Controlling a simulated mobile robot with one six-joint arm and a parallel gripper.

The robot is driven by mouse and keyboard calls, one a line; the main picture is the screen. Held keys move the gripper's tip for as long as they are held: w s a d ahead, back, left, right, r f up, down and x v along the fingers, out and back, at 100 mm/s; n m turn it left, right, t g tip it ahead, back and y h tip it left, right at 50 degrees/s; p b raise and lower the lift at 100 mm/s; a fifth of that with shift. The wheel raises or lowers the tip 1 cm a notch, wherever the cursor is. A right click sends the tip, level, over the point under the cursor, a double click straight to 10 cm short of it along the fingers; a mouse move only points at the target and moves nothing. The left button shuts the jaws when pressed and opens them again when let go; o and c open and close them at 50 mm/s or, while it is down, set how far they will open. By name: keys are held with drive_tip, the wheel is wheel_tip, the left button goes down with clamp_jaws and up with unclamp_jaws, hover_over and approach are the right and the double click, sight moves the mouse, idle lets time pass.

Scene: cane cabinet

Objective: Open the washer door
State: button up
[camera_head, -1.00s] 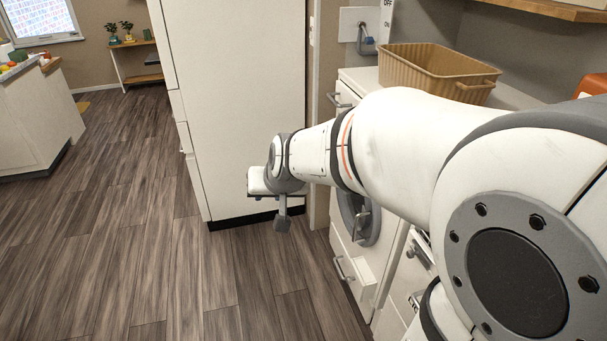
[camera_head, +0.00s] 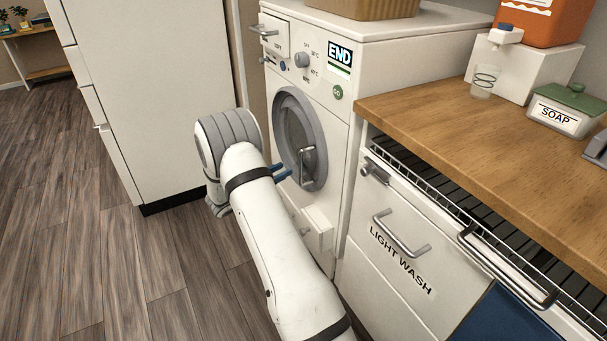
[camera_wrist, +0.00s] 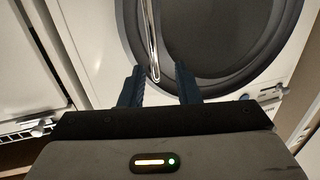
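The washer (camera_head: 340,105) is white, with a round grey-rimmed door (camera_head: 279,117) on its front. The door looks closed. A metal bar handle (camera_head: 303,168) stands on the door. My gripper (camera_head: 284,172) is in front of the door, its blue fingers pointing at the handle from the left. In the wrist view my gripper (camera_wrist: 159,68) is open, its two fingers apart. The handle (camera_wrist: 152,35) comes down between the fingertips in that picture, with dark door glass (camera_wrist: 220,45) behind. I cannot tell whether the fingers touch the handle.
A wooden counter (camera_head: 470,130) is to the right, above a drawer front marked "LIGHT WASH" (camera_head: 375,285). A tall white cabinet (camera_head: 165,90) stands to the left. A small open flap (camera_head: 317,228) juts below the door. The wood floor (camera_head: 100,250) at left is clear.

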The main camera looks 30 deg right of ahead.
drive_tip(key=b, duration=0.2)
hover_over(301, 184)
drive_tip(key=shift+w+d+f, duration=0.15)
drive_tip(key=shift+w+f, duration=0.15)
drive_tip(key=shift+f, duration=0.1)
drive_tip(key=shift+c, duration=0.4)
clamp_jaws()
